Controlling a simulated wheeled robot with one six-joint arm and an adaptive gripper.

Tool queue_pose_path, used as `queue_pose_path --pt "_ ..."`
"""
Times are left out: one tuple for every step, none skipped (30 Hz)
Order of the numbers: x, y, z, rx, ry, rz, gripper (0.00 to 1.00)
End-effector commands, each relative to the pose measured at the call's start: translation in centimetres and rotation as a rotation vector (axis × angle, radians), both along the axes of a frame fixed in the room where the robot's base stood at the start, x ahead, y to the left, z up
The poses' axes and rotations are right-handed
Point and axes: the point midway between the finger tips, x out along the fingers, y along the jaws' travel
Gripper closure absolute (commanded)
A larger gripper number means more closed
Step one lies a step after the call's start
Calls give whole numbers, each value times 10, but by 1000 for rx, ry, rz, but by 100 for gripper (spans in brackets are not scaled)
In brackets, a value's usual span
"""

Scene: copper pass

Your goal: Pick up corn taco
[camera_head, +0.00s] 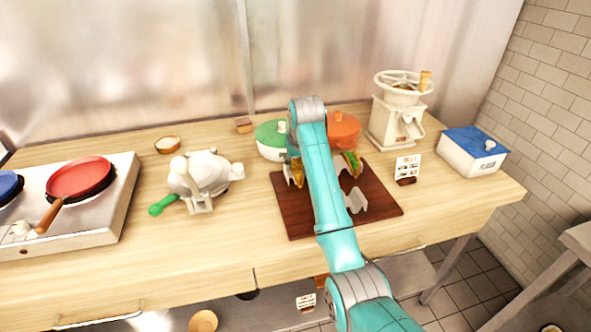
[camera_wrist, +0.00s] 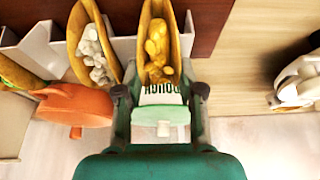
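In the wrist view, a yellow taco shell with yellow, corn-like filling (camera_wrist: 158,45) stands in a white rack (camera_wrist: 124,46). My gripper (camera_wrist: 160,92) is open, its two dark fingertips apart near this taco's lower end in the picture. I cannot tell whether they touch it. A taco with white chunks (camera_wrist: 95,55) stands just left of it, and part of another taco (camera_wrist: 18,74) shows at the left edge. In the head view, the yellow-filled taco (camera_head: 297,173) shows beside my arm, which hides my fingertips and much of the rack.
The rack stands on a dark brown board (camera_head: 300,218). A white press (camera_head: 205,174) stands left, a grinder (camera_head: 398,115) and blue-lidded box (camera_head: 472,150) right.

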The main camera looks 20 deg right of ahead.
Motion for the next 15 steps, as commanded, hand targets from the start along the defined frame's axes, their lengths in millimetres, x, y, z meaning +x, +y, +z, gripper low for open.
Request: queue_pose_path --pt "0 0 0 0 0 0 88" --pt "0 0 0 0 0 0 96" --pt "0 0 0 0 0 0 99" --pt "0 0 0 0 0 0 99" --pt "0 0 0 0 0 0 99" --pt "0 0 0 0 0 0 99" --pt "0 0 0 0 0 0 99" --pt "0 0 0 0 0 0 99" --pt "0 0 0 0 0 0 99" --pt "0 0 1 0 0 0 99" --pt "0 0 3 0 -1 0 99" --pt "0 0 6 0 -1 0 99" --pt "1 0 9 0 -1 0 99" --pt "1 0 12 0 -2 0 99" --pt "1 0 18 0 -3 0 99"
